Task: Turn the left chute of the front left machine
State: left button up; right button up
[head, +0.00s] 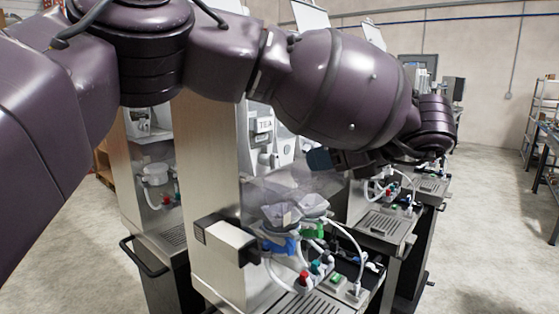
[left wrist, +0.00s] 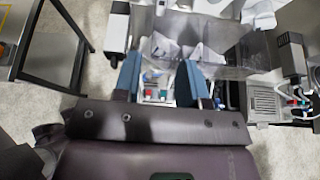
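The nearest machine (head: 215,130) is a steel dispenser with a TEA label and a clear cover. Under the cover are two white funnel-like chutes: the left chute (head: 280,215) above a blue fitting, and the right chute (head: 313,205) above a green one. My left arm crosses the top of the head view. My left gripper (head: 325,162) is above and behind the chutes, apart from them in the picture. In the left wrist view its two blue fingers stand apart with an empty gap (left wrist: 158,85); the machine front shows beyond. My right gripper is out of view.
Red, teal and green buttons (head: 335,279) and white hoses sit below the chutes. Another machine (head: 155,180) stands at left, more stand at right (head: 385,225). Open floor (head: 485,230) lies right.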

aim_at(277, 160)
pick_arm(q)
jog(key=shift+n, duration=0.3)
jog(key=x, duration=0.3)
jog(key=r+p+x, duration=0.1)
jog(key=x, duration=0.6)
jog(key=shift+w+a+r+p, duration=0.25)
jog(key=shift+w+a+p, duration=0.1)
jog(key=shift+a, duration=0.1)
jog(key=shift+c, duration=0.6)
jog(key=c, duration=0.5)
jog(key=shift+o, duration=0.2)
